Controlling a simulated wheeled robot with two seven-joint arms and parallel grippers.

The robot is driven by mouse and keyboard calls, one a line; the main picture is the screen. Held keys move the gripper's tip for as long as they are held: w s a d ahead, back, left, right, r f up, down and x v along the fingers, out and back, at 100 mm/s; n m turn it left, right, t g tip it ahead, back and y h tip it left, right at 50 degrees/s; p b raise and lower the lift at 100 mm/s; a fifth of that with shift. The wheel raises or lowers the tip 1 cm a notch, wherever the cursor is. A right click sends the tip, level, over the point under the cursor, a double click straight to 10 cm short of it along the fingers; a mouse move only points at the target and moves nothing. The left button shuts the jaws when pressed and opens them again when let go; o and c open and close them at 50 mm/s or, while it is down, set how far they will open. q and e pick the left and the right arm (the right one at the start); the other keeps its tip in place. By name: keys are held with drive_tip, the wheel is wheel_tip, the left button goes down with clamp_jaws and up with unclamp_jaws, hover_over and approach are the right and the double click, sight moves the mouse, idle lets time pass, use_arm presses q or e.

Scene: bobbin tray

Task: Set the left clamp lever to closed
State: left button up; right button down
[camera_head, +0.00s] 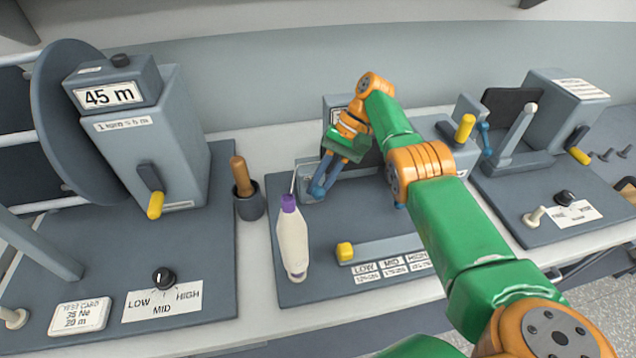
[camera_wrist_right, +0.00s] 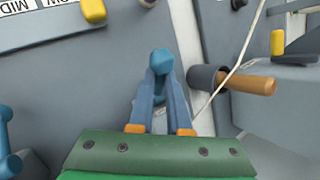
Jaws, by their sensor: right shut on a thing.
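The left clamp lever, with a round blue knob (camera_wrist_right: 160,62), sits between my fingertips in the right wrist view. My right gripper (camera_head: 319,190) reaches down at the left side of the middle machine in the head view. Its blue fingers (camera_wrist_right: 160,85) are closed together on the lever. The fingers hide most of the lever, so I cannot tell its set position. Another blue-knobbed lever (camera_head: 485,138) stands nearly upright at the right of the middle machine. My left gripper is not in view.
A wooden-handled tool stands in a dark cup (camera_head: 250,205) to the left. A yellow-ended bar (camera_head: 385,247) lies in front. The 45 m counter machine (camera_head: 165,130) stands at left.

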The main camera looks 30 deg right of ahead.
drive_tip(key=shift+s+f, duration=0.1)
drive_tip(key=shift+f, duration=0.05)
drive_tip(key=c, duration=0.9)
unclamp_jaws()
drive_tip(key=shift+o, duration=0.2)
